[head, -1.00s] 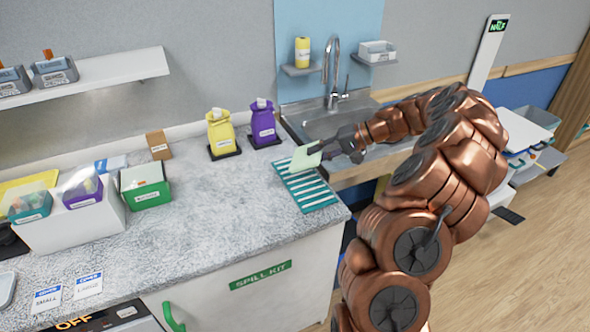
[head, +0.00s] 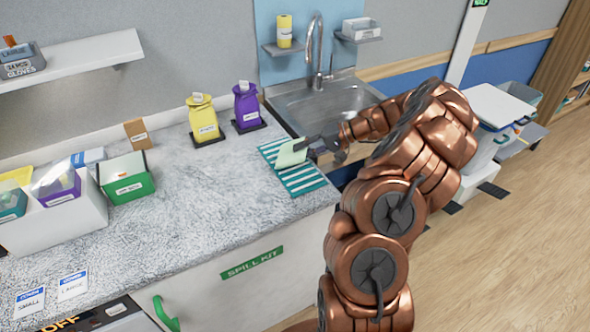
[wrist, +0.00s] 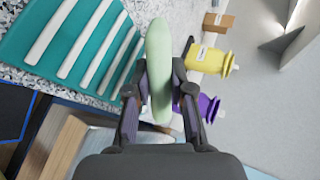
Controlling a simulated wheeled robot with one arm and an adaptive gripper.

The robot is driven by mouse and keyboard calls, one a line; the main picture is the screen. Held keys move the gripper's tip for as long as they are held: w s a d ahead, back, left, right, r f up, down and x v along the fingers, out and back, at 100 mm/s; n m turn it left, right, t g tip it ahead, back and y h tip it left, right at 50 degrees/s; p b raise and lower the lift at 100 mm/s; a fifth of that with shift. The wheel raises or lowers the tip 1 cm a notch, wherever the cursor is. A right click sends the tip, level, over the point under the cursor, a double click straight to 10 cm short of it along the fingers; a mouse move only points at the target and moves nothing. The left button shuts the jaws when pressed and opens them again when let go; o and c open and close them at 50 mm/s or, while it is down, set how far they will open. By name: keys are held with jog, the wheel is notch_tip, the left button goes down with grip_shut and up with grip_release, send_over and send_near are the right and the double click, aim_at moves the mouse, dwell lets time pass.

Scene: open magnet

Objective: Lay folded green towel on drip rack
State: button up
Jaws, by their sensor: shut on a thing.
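The folded green towel (head: 291,153) is pale green and held at its right edge by my gripper (head: 318,147). In the wrist view the towel (wrist: 158,62) stands edge-on between the two fingers of my gripper (wrist: 158,85), which is shut on it. The drip rack (head: 303,180) is teal with white bars and lies on the counter by the sink. In the head view the towel overlaps the rack's upper part. In the wrist view the rack (wrist: 68,42) is to the left of the towel. I cannot tell whether the towel touches the rack.
A purple bottle (head: 247,106) and a yellow bottle (head: 203,118) stand behind the rack. The metal sink (head: 325,103) with its faucet is to the right. A green box (head: 128,185) stands at the left. The counter (head: 190,220) between is clear.

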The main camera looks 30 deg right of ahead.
jog(key=shift+f+b, duration=0.55)
jog(key=shift+f, duration=0.55)
jog(key=o, duration=0.6)
jog(key=shift+c, duration=0.2)
jog(key=shift+d+r, duration=0.1)
jog(key=shift+b+v, duration=0.4)
jog(key=shift+v, duration=2.75)
jog(key=shift+s+d+r, duration=0.3)
jog(key=shift+s+d, duration=0.15)
jog(key=shift+d, duration=0.05)
